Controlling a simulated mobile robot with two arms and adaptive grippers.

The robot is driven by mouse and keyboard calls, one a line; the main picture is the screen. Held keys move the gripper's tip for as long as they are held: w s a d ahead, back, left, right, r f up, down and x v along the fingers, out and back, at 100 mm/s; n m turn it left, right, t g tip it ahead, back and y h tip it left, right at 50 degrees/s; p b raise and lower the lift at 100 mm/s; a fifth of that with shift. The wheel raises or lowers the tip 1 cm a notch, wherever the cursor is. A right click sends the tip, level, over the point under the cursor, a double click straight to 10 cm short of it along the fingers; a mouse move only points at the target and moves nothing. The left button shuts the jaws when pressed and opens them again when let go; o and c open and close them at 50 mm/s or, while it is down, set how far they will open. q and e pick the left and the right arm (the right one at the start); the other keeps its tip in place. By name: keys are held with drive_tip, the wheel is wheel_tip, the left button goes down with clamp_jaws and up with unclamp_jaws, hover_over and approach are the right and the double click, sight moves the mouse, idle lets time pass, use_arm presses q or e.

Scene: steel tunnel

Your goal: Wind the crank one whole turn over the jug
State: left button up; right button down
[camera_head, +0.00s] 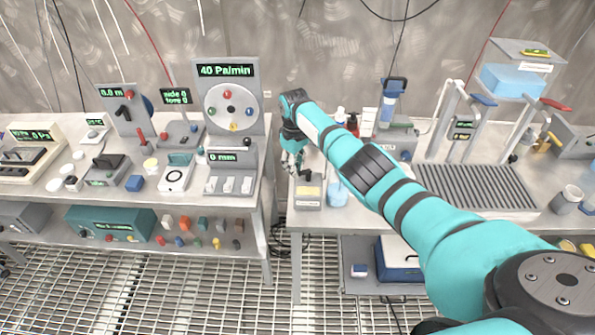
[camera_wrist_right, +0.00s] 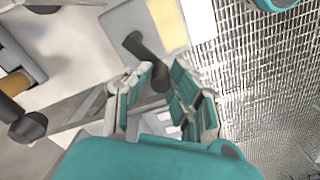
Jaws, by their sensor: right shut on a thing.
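My right gripper (camera_head: 296,168) reaches down at the left end of the right-hand bench. In the right wrist view its two fingers (camera_wrist_right: 161,78) are shut around the dark knob of the crank (camera_wrist_right: 146,56). The crank's dark arm runs from that knob to a pivot on a grey box with a pale yellow panel (camera_wrist_right: 166,22). In the head view this box (camera_head: 308,203) stands just below the gripper, and the crank is mostly hidden by the fingers. A light-blue vessel, perhaps the jug (camera_head: 337,193), stands right beside the box. My left gripper is not in view.
The left bench carries a dial panel (camera_head: 229,98) reading 40 Pa/min and a small three-switch unit (camera_head: 231,172) close to my gripper. A gap separates the benches. Bottles (camera_head: 340,115) stand behind my arm. A ribbed tray (camera_head: 474,187) lies to the right.

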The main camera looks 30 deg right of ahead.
drive_tip(key=shift+w+d+m+b, duration=0.1)
drive_tip(key=shift+w+m+b, duration=0.25)
drive_tip(key=shift+m+b, duration=0.5)
drive_tip(key=shift+w+d+m+b, duration=0.15)
drive_tip(key=shift+w+m+b, duration=0.4)
drive_tip(key=shift+m, duration=0.55)
drive_tip(key=shift+w+d+m+b, duration=0.1)
drive_tip(key=shift+w+m+b, duration=0.1)
drive_tip(key=shift+m+b, duration=0.7)
drive_tip(key=shift+r, duration=0.15)
drive_tip(key=c, duration=1.2)
unclamp_jaws()
wheel_tip(320, 180, up, 12)
